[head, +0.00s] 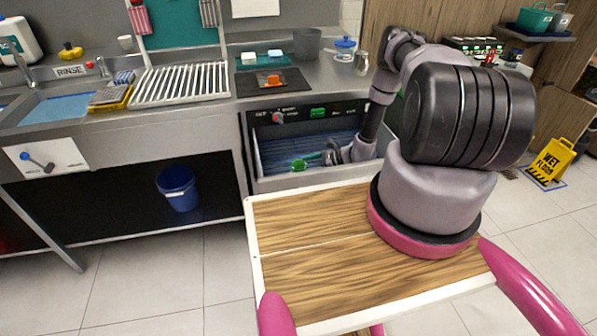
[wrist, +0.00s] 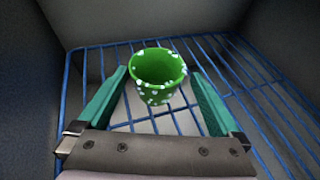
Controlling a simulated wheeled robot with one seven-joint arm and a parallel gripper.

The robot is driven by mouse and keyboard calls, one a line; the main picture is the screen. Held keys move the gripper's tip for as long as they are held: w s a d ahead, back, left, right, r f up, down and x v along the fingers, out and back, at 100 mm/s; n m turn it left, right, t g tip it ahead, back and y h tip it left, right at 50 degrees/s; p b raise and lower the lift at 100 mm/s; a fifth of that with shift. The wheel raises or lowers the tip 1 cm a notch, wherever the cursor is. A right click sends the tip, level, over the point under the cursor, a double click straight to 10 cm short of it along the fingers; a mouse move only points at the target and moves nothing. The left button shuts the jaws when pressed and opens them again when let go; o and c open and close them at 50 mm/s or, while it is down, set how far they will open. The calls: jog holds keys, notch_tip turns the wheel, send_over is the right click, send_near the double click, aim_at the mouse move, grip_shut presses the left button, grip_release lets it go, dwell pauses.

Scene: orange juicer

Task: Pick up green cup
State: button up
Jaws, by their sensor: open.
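The green cup (wrist: 157,92) has pale spots or droplets on its side and stands with its open mouth showing, on a blue wire rack (wrist: 240,88). My gripper (wrist: 157,74) has its two teal fingers spread, one on each side of the cup. Gaps show between both fingers and the cup, so it is not gripped. In the head view, the cup (head: 299,164) is a small green shape inside the open compartment under the counter, with my gripper (head: 314,157) reaching in from the right.
Grey compartment walls (wrist: 280,40) stand close around the rack. A control panel (head: 318,112) and the counter edge lie above the opening. A blue bucket (head: 178,187) stands on a shelf at the left. A yellow wet-floor sign (head: 552,160) stands at the right.

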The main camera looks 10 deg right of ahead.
jog(key=x, duration=0.3)
jog(key=shift+a+r, duration=0.15)
jog(key=shift+a, duration=0.4)
jog(key=shift+w+a+f, duration=0.15)
jog(key=shift+a+f, duration=0.1)
jog(key=shift+a, duration=0.15)
jog(key=c, duration=1.2)
